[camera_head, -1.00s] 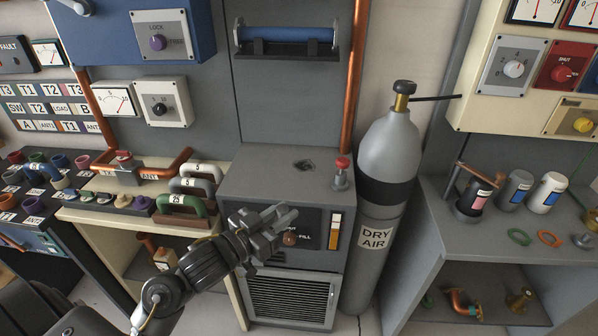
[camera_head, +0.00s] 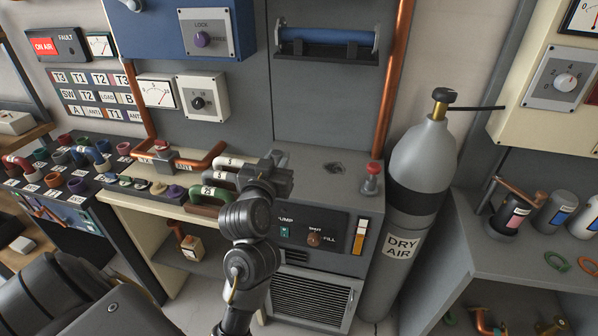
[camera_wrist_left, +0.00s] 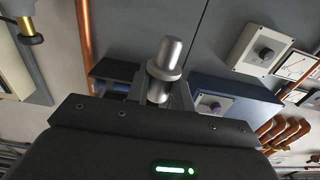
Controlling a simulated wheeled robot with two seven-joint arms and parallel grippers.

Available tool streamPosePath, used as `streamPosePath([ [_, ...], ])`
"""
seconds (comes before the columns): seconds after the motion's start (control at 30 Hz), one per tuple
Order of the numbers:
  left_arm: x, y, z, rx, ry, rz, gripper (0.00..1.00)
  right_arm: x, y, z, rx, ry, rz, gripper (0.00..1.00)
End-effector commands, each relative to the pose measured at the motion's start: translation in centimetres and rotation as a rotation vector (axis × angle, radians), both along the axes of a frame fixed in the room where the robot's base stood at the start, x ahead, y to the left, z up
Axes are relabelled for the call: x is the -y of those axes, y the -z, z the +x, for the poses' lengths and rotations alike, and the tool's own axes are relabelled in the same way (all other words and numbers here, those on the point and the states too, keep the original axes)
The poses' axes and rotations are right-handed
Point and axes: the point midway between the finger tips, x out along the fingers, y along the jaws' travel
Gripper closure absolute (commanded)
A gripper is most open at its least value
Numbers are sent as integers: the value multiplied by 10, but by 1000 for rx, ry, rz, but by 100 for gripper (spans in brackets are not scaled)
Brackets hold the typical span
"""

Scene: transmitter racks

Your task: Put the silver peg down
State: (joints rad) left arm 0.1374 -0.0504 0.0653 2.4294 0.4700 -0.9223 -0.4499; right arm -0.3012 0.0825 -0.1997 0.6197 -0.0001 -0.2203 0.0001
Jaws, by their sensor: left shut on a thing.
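The silver peg (camera_wrist_left: 166,62) stands up between the fingers of my left gripper (camera_wrist_left: 163,95) in the left wrist view, with a collar round its middle. That gripper is shut on it. The peg cannot be clearly made out there. My right gripper is not in view.
A dark hole (camera_head: 335,168) is in the cabinet top, right of my gripper. A red-topped plunger (camera_head: 371,180) stands at the right edge, beside the dry air cylinder (camera_head: 418,165). Handles (camera_head: 212,193) stand on the left shelf. A blue roller (camera_head: 326,42) hangs behind.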

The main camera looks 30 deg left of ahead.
Motion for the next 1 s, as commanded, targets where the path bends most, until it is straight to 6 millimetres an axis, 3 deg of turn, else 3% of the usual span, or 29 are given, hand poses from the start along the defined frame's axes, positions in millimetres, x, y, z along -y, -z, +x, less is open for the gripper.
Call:
streamPosePath([
  [0.17,-31,19,25,-6,-3,15,99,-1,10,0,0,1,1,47],
  [0.33,-65,36,55,-7,-4,10,99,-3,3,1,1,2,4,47],
  [0.5,-82,70,72,-6,-2,3,99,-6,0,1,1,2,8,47],
  [1.0,-97,103,86,-5,0,0,99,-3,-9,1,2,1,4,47],
])
